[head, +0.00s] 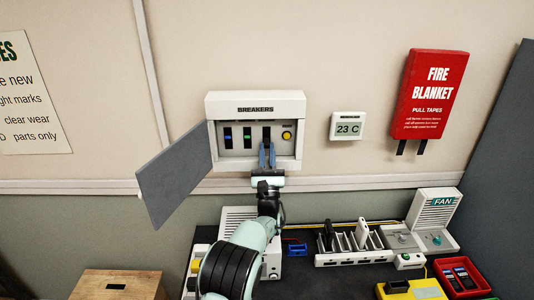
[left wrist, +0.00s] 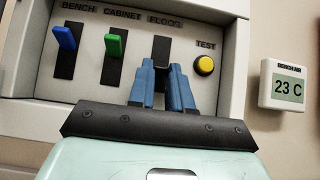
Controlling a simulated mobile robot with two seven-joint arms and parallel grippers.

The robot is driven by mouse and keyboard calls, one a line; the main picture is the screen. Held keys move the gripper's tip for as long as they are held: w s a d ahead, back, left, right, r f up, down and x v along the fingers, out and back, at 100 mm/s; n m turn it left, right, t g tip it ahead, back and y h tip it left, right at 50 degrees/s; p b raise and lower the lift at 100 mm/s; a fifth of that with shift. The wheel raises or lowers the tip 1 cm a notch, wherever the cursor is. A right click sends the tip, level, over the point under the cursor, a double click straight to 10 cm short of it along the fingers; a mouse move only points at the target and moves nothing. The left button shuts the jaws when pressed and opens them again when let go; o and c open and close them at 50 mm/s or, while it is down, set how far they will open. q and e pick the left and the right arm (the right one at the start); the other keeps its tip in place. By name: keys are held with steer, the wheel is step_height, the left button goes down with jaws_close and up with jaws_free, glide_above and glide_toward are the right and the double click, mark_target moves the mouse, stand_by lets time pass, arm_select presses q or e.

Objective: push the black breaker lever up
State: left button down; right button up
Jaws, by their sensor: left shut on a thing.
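The white breaker box (head: 213,105) is on the wall with its grey door (head: 175,175) swung open to the left. The slot is bare above the fingers. A blue lever (left wrist: 65,38) and a green lever (left wrist: 115,44) stand to the left, apart from the fingers. My right gripper is not in view.
A yellow TEST button (left wrist: 204,65) is close to the right of the fingers. A thermostat (head: 348,126) and a red fire blanket case (head: 432,95) are further right.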

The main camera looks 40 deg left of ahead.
arm_select(q)
steer(key=shift+s+d+r+g+h+p, duration=0.1)
steer(key=shift+r+g+h+p, duration=0.2)
steer(key=shift+r+g+h, duration=0.15)
steer(key=shift+s+d+r+g+h+p, duration=0.1)
steer(key=shift+r+g+h+p, duration=0.2)
steer(key=shift+g, duration=0.25)
step_height(320, 180, up, 2)
steer(key=g+h+p, duration=0.2)
steer(key=g+h, duration=0.1)
steer(key=shift+s+d+r+g+p, duration=0.1)
steer(key=shift+d+r+g+p, duration=0.05)
steer(key=shift+g+p, duration=0.2)
steer(key=shift+r+h, duration=0.1)
steer(key=shift+h, duration=0.15)
steer(key=shift+r+g+h+p, duration=0.35)
steer(key=shift+g+h, duration=0.45)
steer(key=shift+g, duration=0.35)
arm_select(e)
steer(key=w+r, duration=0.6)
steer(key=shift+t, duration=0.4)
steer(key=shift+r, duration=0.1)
arm_select(q)
steer(key=c, duration=1)
jaws_free()
steer(key=shift+c, duration=0.2)
